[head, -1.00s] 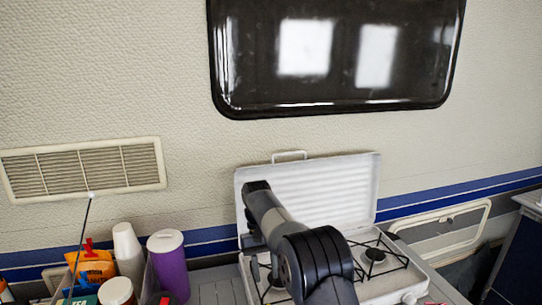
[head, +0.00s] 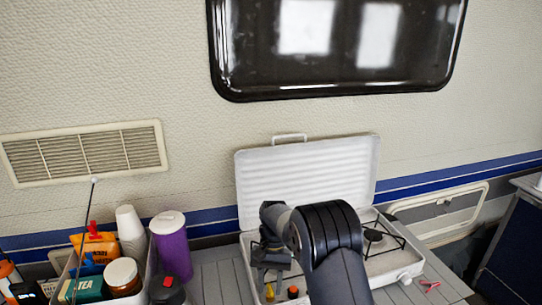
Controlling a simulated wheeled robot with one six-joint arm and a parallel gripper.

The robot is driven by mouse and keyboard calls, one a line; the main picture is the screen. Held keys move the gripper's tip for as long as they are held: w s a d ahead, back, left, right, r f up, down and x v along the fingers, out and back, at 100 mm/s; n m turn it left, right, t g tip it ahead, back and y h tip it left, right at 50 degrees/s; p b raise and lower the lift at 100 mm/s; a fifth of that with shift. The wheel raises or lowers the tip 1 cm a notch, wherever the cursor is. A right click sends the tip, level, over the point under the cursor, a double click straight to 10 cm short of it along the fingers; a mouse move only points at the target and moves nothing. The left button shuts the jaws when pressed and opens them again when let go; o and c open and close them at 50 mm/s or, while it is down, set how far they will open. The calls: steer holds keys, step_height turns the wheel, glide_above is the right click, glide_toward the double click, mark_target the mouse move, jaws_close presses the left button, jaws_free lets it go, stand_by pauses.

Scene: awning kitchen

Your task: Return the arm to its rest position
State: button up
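My arm reaches up from the bottom of the head view and bends over the camp stove. My gripper (head: 270,258) hangs at the left end of the arm, in front of the stove's left part. Its fingers are small and dark, and I cannot tell whether they are open or shut. A small yellow thing shows just below it, and I cannot tell whether they touch. The white camp stove (head: 390,263) stands with its ribbed lid (head: 300,180) raised. My arm hides much of its left burner.
A caddy on the left holds a tea box (head: 84,289), a jar (head: 123,277) and white cups (head: 130,230). A purple tumbler (head: 173,250) stands beside it. A small orange-topped item (head: 292,292) is near my arm. Slatted tabletop (head: 212,285) lies bare between tumbler and stove.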

steer(key=m+y, duration=0.1)
steer(key=m, duration=0.2)
steer(key=m+t+y, duration=0.1)
steer(key=m, duration=0.2)
steer(key=shift+d, duration=0.15)
steer(key=m+t+y, duration=0.1)
steer(key=m, duration=0.2)
steer(key=m+t, duration=0.1)
steer(key=m, duration=0.3)
steer(key=shift+s+y, duration=0.1)
steer(key=shift+y, duration=0.3)
steer(key=shift+r, duration=0.2)
steer(key=shift+d+r, duration=0.2)
steer(key=shift+r, duration=0.15)
